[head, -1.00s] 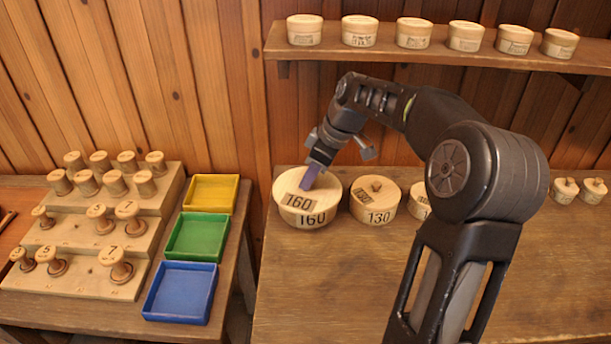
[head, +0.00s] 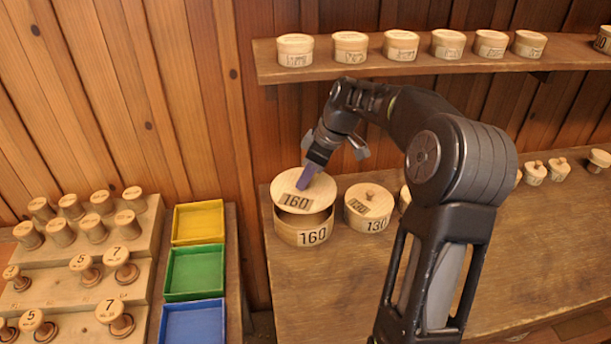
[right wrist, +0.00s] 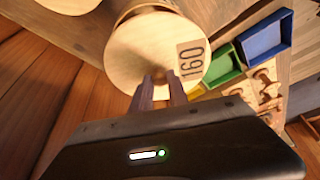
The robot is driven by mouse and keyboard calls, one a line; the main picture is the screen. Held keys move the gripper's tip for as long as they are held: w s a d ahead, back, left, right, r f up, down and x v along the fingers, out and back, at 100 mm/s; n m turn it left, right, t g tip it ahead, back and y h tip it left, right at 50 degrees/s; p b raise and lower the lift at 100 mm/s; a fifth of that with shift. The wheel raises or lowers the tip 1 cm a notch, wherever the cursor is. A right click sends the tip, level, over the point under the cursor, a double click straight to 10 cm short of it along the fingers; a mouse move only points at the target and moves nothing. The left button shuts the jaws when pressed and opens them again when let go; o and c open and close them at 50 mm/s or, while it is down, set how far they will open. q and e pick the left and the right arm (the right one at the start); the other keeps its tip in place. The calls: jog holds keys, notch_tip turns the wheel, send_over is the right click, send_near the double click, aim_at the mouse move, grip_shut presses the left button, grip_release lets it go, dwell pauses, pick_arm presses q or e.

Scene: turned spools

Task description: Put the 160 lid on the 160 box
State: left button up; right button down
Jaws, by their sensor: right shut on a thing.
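The 160 lid (head: 297,199) is a pale round wooden disc with a 160 label. My right gripper (head: 304,184) is shut on it, apparently by its knob, which the fingers hide. The 160 box (head: 301,235) stands on the bench right under the lid. The lid is slightly tilted and a dark gap shows between it and the box rim, so it is not seated. In the right wrist view the lid (right wrist: 150,50) fills the space ahead of the fingers (right wrist: 160,92), and a bit of the box shows behind it. My left gripper is out of view.
The lidded 130 box (head: 368,212) stands close to the right of the 160 box. Smaller boxes continue along the bench (head: 340,280). A shelf (head: 400,64) with several round boxes runs above. Yellow (head: 198,222), green (head: 194,271) and blue trays (head: 192,321) and a stepped spool rack lie left.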

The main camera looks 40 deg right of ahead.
aim_at(309, 187)
jog(key=shift+w+d+r, duration=0.15)
jog(key=shift+r, duration=0.15)
jog(key=shift+w+d+f+b, duration=0.15)
jog(key=shift+f+b, duration=0.2)
jog(key=shift+f, duration=0.35)
jog(key=shift+w+f+b, duration=0.1)
jog(key=shift+f+b, duration=0.25)
jog(key=shift+f, duration=0.3)
jog(key=shift+s+f+b, duration=0.1)
jog(key=shift+f+b, duration=0.6)
jog(key=shift+f, duration=0.7)
jog(key=shift+f+b, duration=0.2)
jog(key=shift+b, duration=0.5)
jog(key=c, duration=1.2)
grip_release()
jog(key=shift+s, duration=0.1)
jog(key=shift+o, duration=0.2)
